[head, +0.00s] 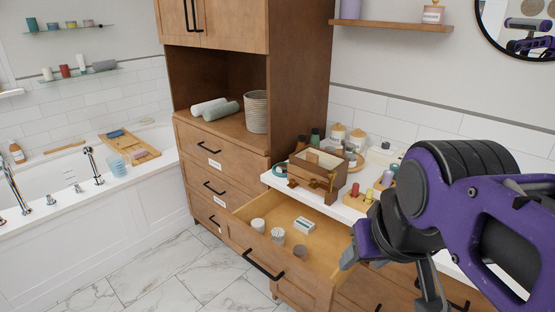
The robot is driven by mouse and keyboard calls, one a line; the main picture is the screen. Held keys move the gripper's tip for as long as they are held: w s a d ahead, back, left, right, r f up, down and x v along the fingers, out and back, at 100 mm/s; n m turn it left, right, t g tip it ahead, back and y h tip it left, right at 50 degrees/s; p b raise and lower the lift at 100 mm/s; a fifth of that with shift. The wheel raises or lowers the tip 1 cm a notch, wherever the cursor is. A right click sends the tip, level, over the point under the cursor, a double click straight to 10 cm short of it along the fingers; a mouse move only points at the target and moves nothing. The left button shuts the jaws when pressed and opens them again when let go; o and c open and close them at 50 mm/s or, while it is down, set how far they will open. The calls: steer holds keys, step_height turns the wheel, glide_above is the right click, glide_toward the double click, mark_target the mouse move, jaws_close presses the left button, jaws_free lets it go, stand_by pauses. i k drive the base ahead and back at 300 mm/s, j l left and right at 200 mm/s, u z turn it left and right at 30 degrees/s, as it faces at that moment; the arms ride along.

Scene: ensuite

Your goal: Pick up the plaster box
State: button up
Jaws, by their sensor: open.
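A small white box with a teal-grey marking (304,224), which looks like the plaster box, lies flat in the open wooden drawer (326,238). Its label is too small to read. Small cups stand around it in the drawer: a white one (258,225), a patterned one (278,236) and a brown one (300,252). My gripper (389,278) is open and empty, at the right of the drawer and apart from the box. My purple arm hides part of the counter and the drawers at the right.
A white counter (284,185) behind the drawer carries a wooden organiser box (318,174), jars and a block with coloured pieces (358,202). A tall wooden cabinet (222,140) stands at the left of it. The marble floor (180,280) is clear; a bathtub (60,182) is at far left.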

mark_target(303, 224)
steer(key=i+j+z, duration=0.15)
steer(key=j, duration=0.2)
steer(key=i+j+z, duration=0.1)
steer(key=j, duration=0.25)
steer(key=i+j+z, duration=0.15)
steer(key=j, duration=0.25)
steer(key=i+j+z, duration=0.1)
steer(key=i+j, duration=0.15)
steer(key=j, duration=0.15)
steer(key=i+j+z, duration=0.15)
steer(key=j, duration=0.25)
steer(key=i+j+z, duration=0.1)
steer(key=j, duration=0.35)
